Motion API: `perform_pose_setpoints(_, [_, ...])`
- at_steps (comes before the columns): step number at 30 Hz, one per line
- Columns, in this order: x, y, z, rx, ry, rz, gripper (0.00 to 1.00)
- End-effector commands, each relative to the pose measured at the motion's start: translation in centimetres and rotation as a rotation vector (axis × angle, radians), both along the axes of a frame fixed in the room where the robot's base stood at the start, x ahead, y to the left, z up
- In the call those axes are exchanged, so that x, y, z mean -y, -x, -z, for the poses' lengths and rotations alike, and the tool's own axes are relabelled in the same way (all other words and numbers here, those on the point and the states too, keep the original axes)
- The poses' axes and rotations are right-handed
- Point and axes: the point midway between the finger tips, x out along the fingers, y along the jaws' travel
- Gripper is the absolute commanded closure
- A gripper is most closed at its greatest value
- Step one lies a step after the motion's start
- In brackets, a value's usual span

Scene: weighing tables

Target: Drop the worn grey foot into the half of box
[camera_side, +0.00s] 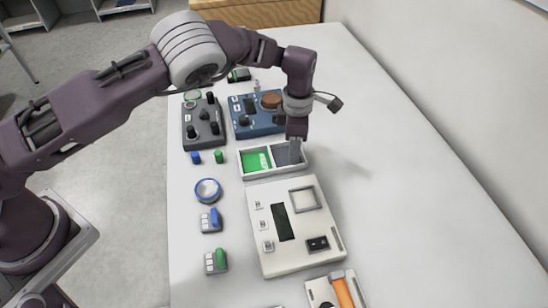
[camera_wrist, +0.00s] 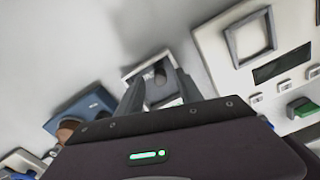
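The two-part white box (camera_side: 244,173) stands mid-table in the side view. Its left half has a green floor with a white mark, and its right half is grey. My gripper (camera_side: 295,145) points down at the right half, its tips low near the rim. In the wrist view my gripper's fingers (camera_wrist: 155,70) stand apart over the box (camera_wrist: 127,73). In the side view this piece is hidden.
A white scale-like device (camera_side: 268,245) lies just in front of the box. A blue device (camera_side: 243,103) and a dark grey knobbed device (camera_side: 203,128) stand behind. Small blue (camera_side: 195,157) and green (camera_side: 219,156) pieces lie left. The table's right side is clear.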

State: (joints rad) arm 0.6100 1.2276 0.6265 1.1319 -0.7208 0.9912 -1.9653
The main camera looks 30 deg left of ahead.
Motion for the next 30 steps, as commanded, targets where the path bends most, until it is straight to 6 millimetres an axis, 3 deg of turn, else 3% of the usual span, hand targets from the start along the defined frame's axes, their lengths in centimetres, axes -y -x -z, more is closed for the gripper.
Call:
perform_pose_setpoints(8, [0.0,0.0,-0.2,0.001,0.0,0.0,0.57])
perform_pose_setpoints(15, [0.0,-0.1,-4.7,0.004,0.001,0.0,0.57])
perform_pose_setpoints(20, [0.0,0.0,-6.8,0.001,0.0,0.001,0.57])
perform_pose_setpoints(30, [0.0,0.0,-7.1,0.0,0.0,0.0,0.57])
